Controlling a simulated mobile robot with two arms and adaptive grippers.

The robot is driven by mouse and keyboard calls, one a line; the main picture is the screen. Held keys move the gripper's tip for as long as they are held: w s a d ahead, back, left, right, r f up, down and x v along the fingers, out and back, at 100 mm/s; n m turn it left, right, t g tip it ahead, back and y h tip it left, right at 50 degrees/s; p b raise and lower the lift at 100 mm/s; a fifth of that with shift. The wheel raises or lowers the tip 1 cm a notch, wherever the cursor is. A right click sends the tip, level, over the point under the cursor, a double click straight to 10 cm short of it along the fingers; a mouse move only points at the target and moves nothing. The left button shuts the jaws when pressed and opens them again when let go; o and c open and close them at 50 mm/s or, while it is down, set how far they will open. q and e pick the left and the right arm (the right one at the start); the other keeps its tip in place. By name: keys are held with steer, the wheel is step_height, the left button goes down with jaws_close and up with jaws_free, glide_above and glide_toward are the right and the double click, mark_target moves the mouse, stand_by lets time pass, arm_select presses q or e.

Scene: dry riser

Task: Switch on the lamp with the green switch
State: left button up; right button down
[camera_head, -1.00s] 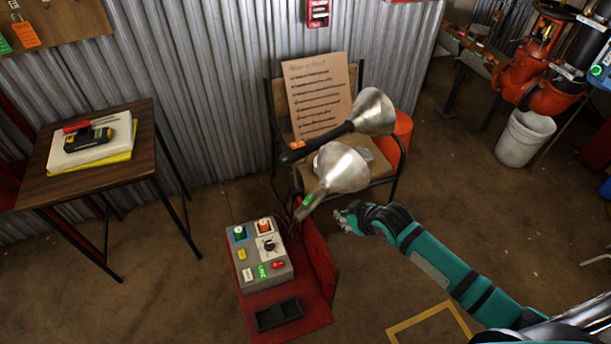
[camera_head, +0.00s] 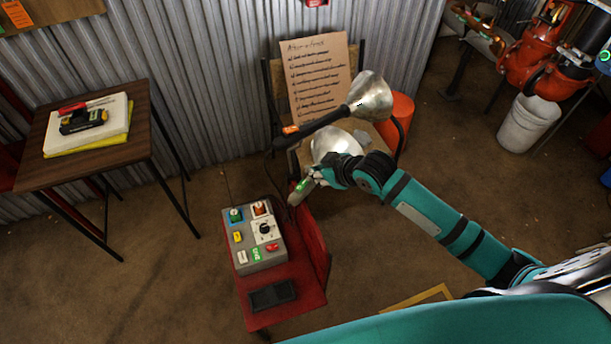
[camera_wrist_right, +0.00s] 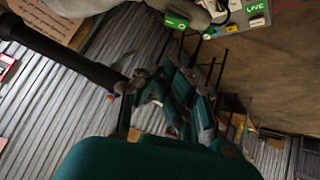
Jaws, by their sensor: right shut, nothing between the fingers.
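The lamp with the green switch has a metal shade (camera_head: 333,140) and a grey handle that points down-left over the red stand. Its green switch (camera_head: 302,185) is on the handle; it also shows in the right wrist view (camera_wrist_right: 176,21). A second lamp (camera_head: 370,96) has a black handle with an orange switch (camera_head: 290,130). I see no light from either shade. My right gripper (camera_head: 320,175) is shut and empty beside the green-switch handle, partly covering its lamp; I cannot tell whether it touches. It also shows in the wrist view (camera_wrist_right: 165,88). My left gripper is not seen.
A grey control box (camera_head: 262,258) with several coloured buttons and a knob is on the red stand (camera_head: 305,290), below the gripper. A chair with a handwritten board (camera_head: 318,80) is behind the lamps. A wooden table (camera_head: 90,150) stands at left.

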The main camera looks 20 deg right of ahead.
glide_above(306, 184)
steer(key=a, duration=0.1)
step_height(306, 184, down, 5)
steer(key=shift+s, duration=0.1)
steer(key=f, duration=0.2)
steer(key=shift+d+f, duration=0.4)
steer(key=shift+f, duration=0.55)
steer(key=shift+w+d+f, duration=0.25)
steer(key=shift+w+f, duration=0.05)
steer(key=shift+f, duration=0.15)
steer(key=shift+r, duration=0.15)
steer(key=shift+s+a, duration=0.1)
